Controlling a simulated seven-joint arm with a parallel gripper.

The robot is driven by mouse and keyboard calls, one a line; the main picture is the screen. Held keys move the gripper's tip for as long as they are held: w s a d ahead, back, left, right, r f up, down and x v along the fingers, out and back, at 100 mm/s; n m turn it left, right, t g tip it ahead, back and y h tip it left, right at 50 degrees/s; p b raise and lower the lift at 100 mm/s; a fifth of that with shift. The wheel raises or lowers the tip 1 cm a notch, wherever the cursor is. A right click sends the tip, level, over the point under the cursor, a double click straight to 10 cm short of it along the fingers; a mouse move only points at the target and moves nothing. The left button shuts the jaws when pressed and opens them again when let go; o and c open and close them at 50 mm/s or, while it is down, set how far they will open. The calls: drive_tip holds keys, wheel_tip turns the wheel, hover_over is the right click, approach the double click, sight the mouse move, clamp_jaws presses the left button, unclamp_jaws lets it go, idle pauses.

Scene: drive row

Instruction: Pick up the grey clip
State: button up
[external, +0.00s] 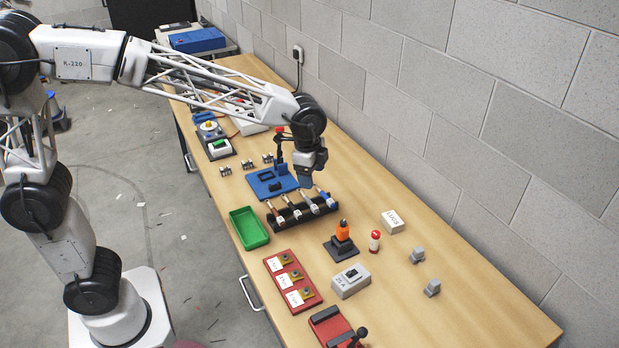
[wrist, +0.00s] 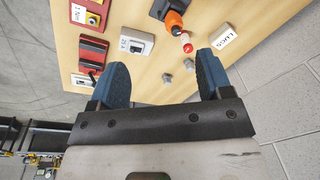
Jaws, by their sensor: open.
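Two small grey pieces, which look like clips, lie on the right part of the bench, one (external: 417,255) farther back and one (external: 432,288) nearer the camera. My gripper (external: 306,181) is above the bench near the black tool rack (external: 274,221), well to the left of both pieces. In the wrist view my gripper (wrist: 161,73) has its two blue fingers wide apart with nothing between them.
A white LUGS box (external: 393,221), a red-and-white bottle (external: 375,241), an orange-topped tool on a dark stand (external: 342,233) and a grey switch box (external: 350,282) stand near the pieces. A green tray (external: 248,228) sits left. The block wall runs along the back.

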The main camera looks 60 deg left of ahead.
drive_tip(key=w+d+f+m, duration=0.2)
drive_tip(key=w+d+f, duration=0.25)
drive_tip(key=w, duration=0.25)
drive_tip(key=w+d+f+m, duration=0.3)
drive_tip(key=w+d, duration=0.2)
drive_tip(key=w, duration=0.3)
drive_tip(key=m+g, duration=0.1)
drive_tip(key=m, duration=0.4)
hover_over(420, 250)
wheel_tip(420, 250, down, 13)
drive_tip(key=shift+d+f, duration=0.1)
drive_tip(key=shift+f, duration=1.3)
drive_tip(key=shift+f, duration=0.1)
drive_tip(key=shift+f, duration=2.5)
drive_tip(key=c, duration=1)
